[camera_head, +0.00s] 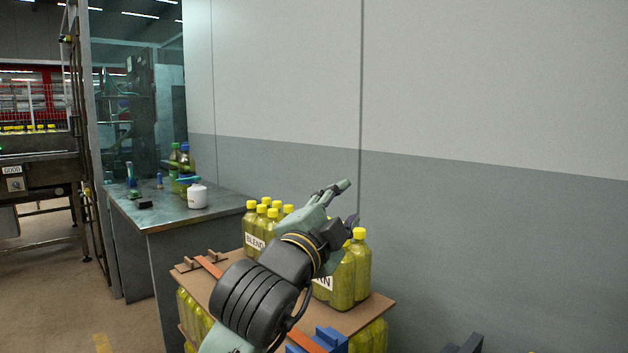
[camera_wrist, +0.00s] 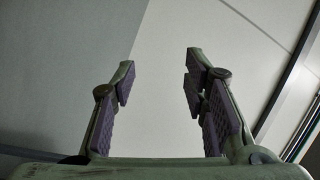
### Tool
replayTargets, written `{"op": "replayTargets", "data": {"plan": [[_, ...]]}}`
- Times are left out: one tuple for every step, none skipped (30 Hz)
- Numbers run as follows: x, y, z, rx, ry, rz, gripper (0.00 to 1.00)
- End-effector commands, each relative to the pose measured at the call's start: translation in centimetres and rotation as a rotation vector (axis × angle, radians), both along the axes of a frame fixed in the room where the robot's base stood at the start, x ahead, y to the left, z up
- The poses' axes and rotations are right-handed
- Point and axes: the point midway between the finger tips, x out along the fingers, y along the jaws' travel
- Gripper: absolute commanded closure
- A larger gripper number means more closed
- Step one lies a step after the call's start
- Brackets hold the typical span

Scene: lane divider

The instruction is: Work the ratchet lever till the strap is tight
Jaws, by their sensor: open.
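My gripper (camera_head: 347,203) is raised above the bottles and points up toward the wall. Its fingers are apart, and the wrist view shows nothing between them (camera_wrist: 160,75). An orange strap (camera_head: 208,267) lies across the left edge of the brown board (camera_head: 385,303). More orange strap (camera_head: 306,341) shows at the front edge, next to a blue stepped part (camera_head: 329,339) that may be the ratchet. I cannot make out its lever or how taut the strap is. My arm hides the middle of the board.
Yellow-capped bottles stand on the board in a left group (camera_head: 255,228) and a right group (camera_head: 359,262), with more below. A metal bench (camera_head: 165,215) with a white tub (camera_head: 197,197) stands behind left. A grey wall (camera_head: 480,210) closes the right.

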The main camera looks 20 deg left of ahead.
Motion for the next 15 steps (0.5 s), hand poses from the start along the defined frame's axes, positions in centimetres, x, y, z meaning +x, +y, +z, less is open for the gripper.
{"op": "replayTargets", "data": {"plan": [[-0.3, 0.2, 0.7, -0.019, -0.031, 0.003, 0.59], [-0.6, 0.4, 1.2, -0.030, -0.052, 0.008, 0.59], [-0.9, 0.7, 1.7, -0.045, -0.075, 0.013, 0.59], [-1.1, 0.9, 2.1, -0.054, -0.092, 0.016, 0.59], [-1.3, 1.0, 2.4, -0.063, -0.108, 0.019, 0.59], [-1.6, 1.2, 2.9, -0.073, -0.127, 0.023, 0.59], [-1.8, 1.4, 3.1, -0.080, -0.141, 0.025, 0.59], [-1.9, 1.5, 3.4, -0.088, -0.153, 0.026, 0.59], [-2.1, 1.6, 3.7, -0.094, -0.166, 0.029, 0.59], [-2.3, 1.7, 3.8, -0.099, -0.174, 0.031, 0.59], [-2.4, 1.8, 4.0, -0.103, -0.181, 0.032, 0.59], [-2.5, 1.9, 4.1, -0.106, -0.189, 0.033, 0.59], [-2.6, 1.9, 4.2, -0.109, -0.194, 0.034, 0.59], [-2.6, 2.0, 4.3, -0.110, -0.198, 0.035, 0.59], [-2.7, 2.0, 4.4, -0.113, -0.200, 0.036, 0.59]]}}
